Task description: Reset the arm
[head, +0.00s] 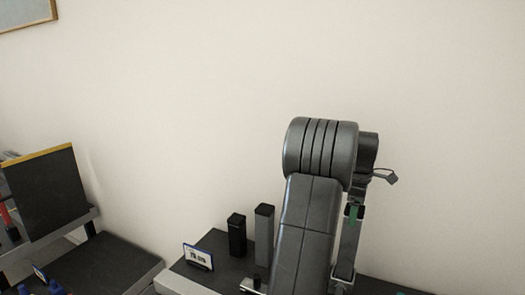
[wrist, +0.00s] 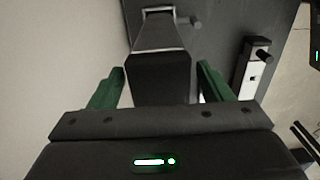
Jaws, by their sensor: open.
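My arm stands in the right half of the head view, its large ribbed grey joint raised in front of the wall. In the wrist view my gripper (wrist: 160,78) is open, with a green finger on each side. A dark block-like shape (wrist: 160,75) shows between the fingers. I cannot tell what it is or how far beyond the fingers it lies. No finger visibly closes on it. In the head view a small green part shows beside the arm, but the gripper's jaws are not clear there.
A black box (head: 237,235) and a taller grey box (head: 264,235) stand on a dark counter left of my arm, with a price sign (head: 198,257) near them. A dark panel with a yellow edge (head: 46,193) stands at far left. The wall (head: 180,110) above is bare.

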